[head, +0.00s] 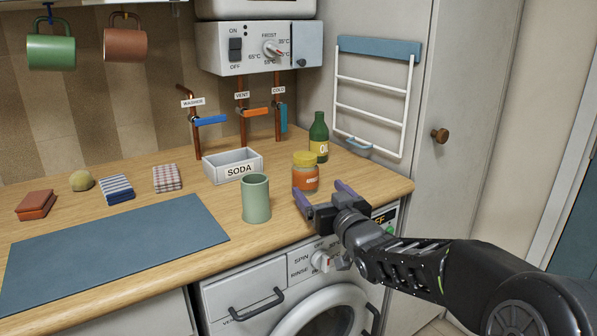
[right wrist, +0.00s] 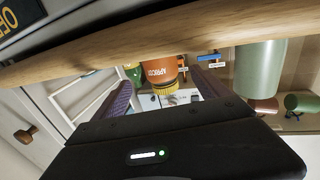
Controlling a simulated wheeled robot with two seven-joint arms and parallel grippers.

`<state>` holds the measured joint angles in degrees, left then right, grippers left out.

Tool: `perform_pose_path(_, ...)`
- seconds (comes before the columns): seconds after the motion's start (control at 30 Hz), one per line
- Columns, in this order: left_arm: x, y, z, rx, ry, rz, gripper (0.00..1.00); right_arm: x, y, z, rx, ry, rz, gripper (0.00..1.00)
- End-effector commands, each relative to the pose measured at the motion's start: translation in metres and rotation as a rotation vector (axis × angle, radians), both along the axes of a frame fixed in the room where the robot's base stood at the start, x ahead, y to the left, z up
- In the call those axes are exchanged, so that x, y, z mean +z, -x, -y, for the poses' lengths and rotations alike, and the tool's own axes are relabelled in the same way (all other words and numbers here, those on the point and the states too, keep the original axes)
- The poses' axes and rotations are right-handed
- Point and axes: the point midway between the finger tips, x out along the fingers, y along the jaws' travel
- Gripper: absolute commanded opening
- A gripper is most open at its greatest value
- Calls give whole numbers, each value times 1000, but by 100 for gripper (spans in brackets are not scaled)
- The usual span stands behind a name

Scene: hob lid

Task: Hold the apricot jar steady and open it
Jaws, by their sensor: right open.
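The apricot jar (head: 305,176) stands upright on the wooden counter near its right end, with orange contents and a yellow lid (head: 306,158) on it. In the right wrist view the jar (right wrist: 160,70) appears upside down, its label partly readable, between the two fingers in the picture. My right gripper (head: 323,197) is open and empty at the counter's front edge, just in front of the jar and apart from it. Its purple fingers point toward the jar; they also show in the right wrist view (right wrist: 162,92). My left gripper is not in view.
A green cup (head: 256,199) stands left of the jar, and a green bottle (head: 319,140) stands close behind it. A SODA box (head: 232,166) is further left. A blue mat (head: 110,252) covers the left front counter. The washing machine (head: 250,300) is below.

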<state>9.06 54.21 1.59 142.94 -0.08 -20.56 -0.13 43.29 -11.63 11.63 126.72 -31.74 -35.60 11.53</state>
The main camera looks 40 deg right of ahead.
Motion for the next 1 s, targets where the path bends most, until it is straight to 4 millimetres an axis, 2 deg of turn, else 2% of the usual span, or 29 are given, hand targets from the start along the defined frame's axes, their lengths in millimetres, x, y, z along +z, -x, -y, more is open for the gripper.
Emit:
perform_pose_path(0.3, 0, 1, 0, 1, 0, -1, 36, 0, -1, 0, 0, -1, 0, 85)
perform_pose_path(0.57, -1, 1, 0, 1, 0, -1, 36, -1, -24, 6, 1, -2, 1, 85)
perform_pose_path(0.87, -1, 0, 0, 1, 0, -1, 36, 0, -26, 6, 0, -1, -1, 85)
perform_pose_path(1.0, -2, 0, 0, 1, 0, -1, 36, 0, -34, 9, 0, 0, -1, 85)
